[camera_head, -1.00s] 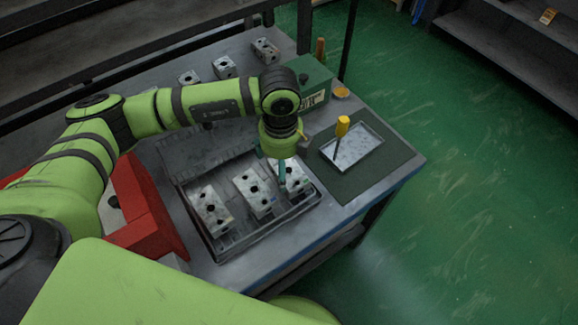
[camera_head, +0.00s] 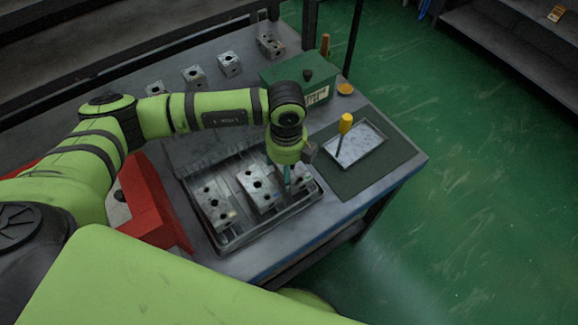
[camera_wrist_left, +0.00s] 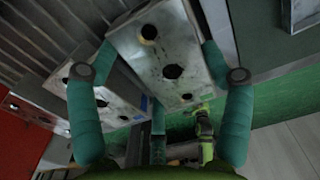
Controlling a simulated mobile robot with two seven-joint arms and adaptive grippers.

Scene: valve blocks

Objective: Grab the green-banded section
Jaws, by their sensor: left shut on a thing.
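Three grey metal valve blocks with dark round holes stand in a tray (camera_head: 228,246) on the bench: a left block (camera_head: 214,205), a middle block (camera_head: 258,190) and a right block (camera_head: 304,181). My left gripper (camera_head: 288,188) is down at the right block and partly hides it. In the left wrist view, my teal fingers (camera_wrist_left: 158,58) are shut on either side of this block (camera_wrist_left: 190,52). A second block (camera_wrist_left: 62,84) lies beside it at the left. My right gripper is out of view.
More blocks (camera_head: 194,76) stand along the back of the bench. A green box (camera_head: 300,77) is behind the tray. To the right, a dark mat (camera_head: 385,170) bears a shallow tray (camera_head: 368,150) and a yellow-handled tool (camera_head: 346,123). A red object (camera_head: 150,205) stands at the left.

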